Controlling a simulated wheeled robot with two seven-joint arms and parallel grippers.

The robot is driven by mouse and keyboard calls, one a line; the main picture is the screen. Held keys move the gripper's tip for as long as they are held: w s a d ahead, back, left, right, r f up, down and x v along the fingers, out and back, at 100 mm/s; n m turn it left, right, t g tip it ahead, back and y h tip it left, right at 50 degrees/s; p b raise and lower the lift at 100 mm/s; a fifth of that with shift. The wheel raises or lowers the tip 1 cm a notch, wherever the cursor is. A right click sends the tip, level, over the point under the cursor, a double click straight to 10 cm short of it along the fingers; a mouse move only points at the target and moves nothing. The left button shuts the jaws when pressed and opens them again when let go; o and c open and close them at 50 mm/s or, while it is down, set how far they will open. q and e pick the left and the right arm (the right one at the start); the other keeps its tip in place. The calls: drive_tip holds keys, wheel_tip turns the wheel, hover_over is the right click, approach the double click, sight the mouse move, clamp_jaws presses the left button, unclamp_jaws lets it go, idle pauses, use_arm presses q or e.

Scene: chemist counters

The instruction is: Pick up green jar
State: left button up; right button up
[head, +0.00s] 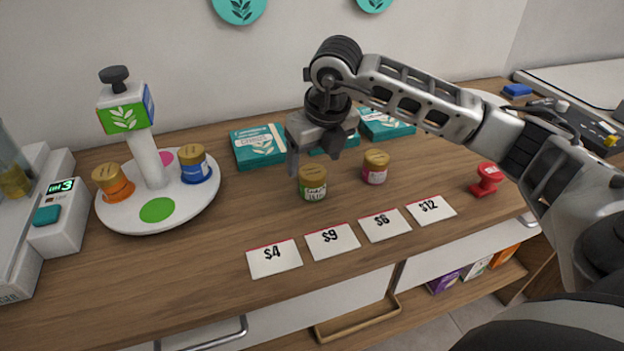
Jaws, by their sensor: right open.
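The green jar (313,184), with a gold lid and a green and white label, stands upright on the wooden counter (240,215), behind the price cards. My right gripper (312,168) comes in from the right and hangs above and just behind the jar, fingers pointing down. It is open and holds nothing that I can see. Whether a finger touches the jar cannot be told. My left gripper is not in view.
A pink jar (375,168) stands close to the right. Price cards (332,240) lie in front. Teal boxes (258,146) lie behind. A white turntable (205,211) with an orange jar (113,182) and a blue jar (195,164) is left. A red stamp (487,178) is right.

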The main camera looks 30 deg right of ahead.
sight(313, 171)
drive_tip(key=shift+p+x, duration=0.55)
drive_tip(key=shift+x, duration=2.9)
drive_tip(key=shift+d, duration=0.15)
drive_tip(key=c, duration=1.1)
